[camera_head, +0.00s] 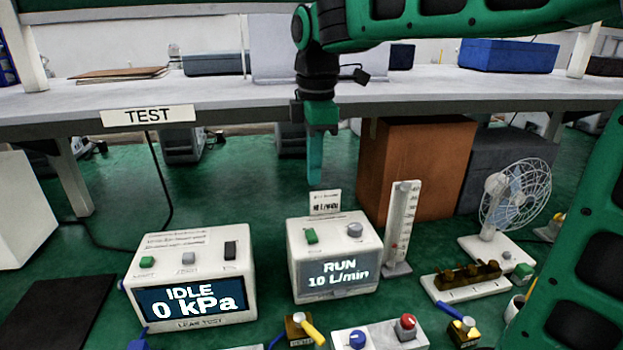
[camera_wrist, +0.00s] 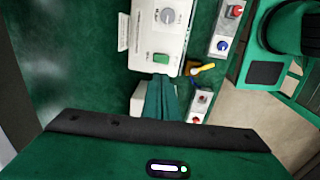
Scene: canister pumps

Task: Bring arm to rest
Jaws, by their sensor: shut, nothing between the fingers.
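My gripper (camera_head: 314,170) hangs pointing down from my green arm in the head view, above and behind the white pump box (camera_head: 334,233). Its slim green fingers are together with nothing between them. The pump box display reads RUN 10 L/min. In the wrist view, the closed fingers (camera_wrist: 161,98) show near the pump box (camera_wrist: 160,35), over its green button (camera_wrist: 161,58)'s side edge; I cannot tell the gap. A small card (camera_head: 325,202) stands behind the pump box, partly below the fingertips.
The leak tester (camera_head: 190,240) reads IDLE 0 kPa at left. A flow tube (camera_head: 401,225), fan (camera_head: 515,195), brown carton (camera_head: 425,150) and valve block (camera_head: 468,277) stand right. A switch box (camera_head: 380,338) is in front. The shelf (camera_head: 230,92) marked TEST spans behind. Open green surface lies between.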

